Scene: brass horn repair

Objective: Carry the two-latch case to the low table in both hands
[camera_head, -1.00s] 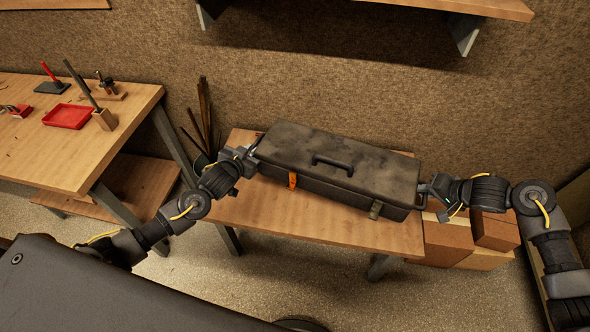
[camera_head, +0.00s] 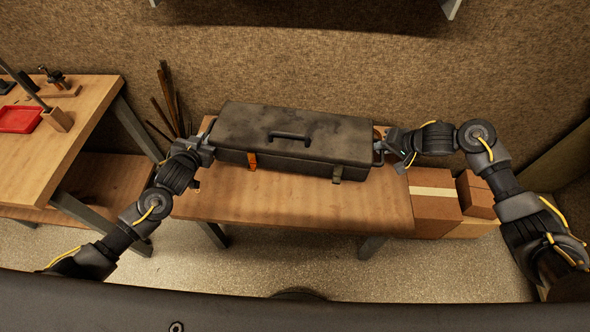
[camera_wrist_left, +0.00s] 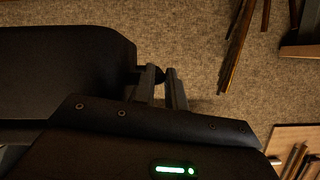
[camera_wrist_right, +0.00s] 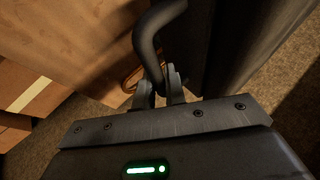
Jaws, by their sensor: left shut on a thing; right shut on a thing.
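The two-latch case (camera_head: 292,137) is a long, dark, scuffed box with a handle on its lid. It has an orange latch (camera_head: 252,161) and a dull grey-brown latch (camera_head: 337,174) on its front. It is over the low wooden table (camera_head: 290,207); whether it touches the top I cannot tell. My left gripper (camera_head: 207,149) is shut at the case's left end; its fingers show in the left wrist view (camera_wrist_left: 162,88). My right gripper (camera_head: 385,147) is shut on the right end handle, a dark curved bar in the right wrist view (camera_wrist_right: 148,42).
A workbench (camera_head: 50,150) with a red tray (camera_head: 20,119) stands at the left. Cardboard boxes (camera_head: 433,205) stand right of the low table. Thin rods (camera_head: 169,97) lean near the wall behind my left gripper. The table's front strip is clear.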

